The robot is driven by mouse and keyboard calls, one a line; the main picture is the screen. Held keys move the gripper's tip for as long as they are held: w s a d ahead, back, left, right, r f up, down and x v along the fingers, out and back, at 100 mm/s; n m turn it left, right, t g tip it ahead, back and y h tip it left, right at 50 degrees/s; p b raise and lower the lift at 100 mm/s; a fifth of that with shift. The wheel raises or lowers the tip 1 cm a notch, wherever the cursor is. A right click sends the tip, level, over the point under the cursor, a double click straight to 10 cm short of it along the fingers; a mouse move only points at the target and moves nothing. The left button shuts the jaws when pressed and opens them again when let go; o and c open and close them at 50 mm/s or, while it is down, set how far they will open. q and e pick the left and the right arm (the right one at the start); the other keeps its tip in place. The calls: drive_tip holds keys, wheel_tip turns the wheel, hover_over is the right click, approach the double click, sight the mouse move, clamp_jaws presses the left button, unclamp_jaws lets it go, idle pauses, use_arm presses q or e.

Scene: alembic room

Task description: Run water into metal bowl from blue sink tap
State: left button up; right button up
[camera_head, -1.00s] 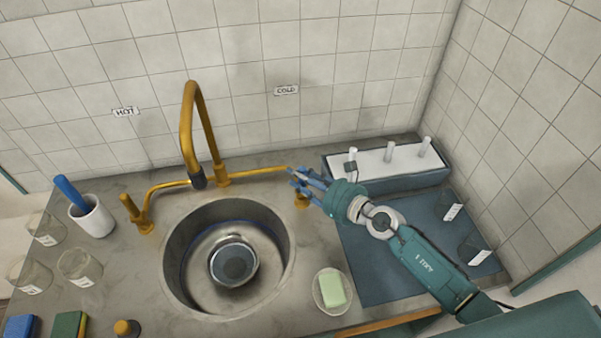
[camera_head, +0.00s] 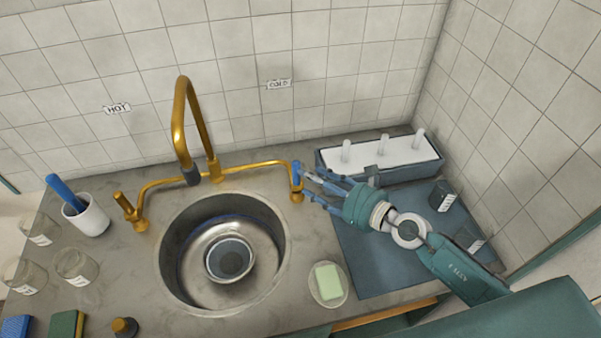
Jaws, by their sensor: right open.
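The metal bowl (camera_head: 230,260) sits upright in the round steel sink (camera_head: 170,285). The brass tap (camera_head: 181,115) arches over the sink, its dark spout end (camera_head: 191,176) above the sink's back part. The blue tap handle (camera_head: 297,174) stands at the right end of the brass pipe, below the COLD label (camera_head: 279,85). My right gripper (camera_head: 308,184) is open, its blue fingers just right of the blue handle. I cannot tell whether they touch it. My left gripper is not in view.
The other tap handle (camera_head: 123,204) is brass, at left. A soap dish (camera_head: 341,297) with green soap stands right of the sink. A rack with white pegs (camera_head: 420,164) stands behind my right arm. A white cup (camera_head: 92,218) and glass jars (camera_head: 77,266) stand at left.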

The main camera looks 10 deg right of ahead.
drive_tip(key=shift+v, duration=2.35)
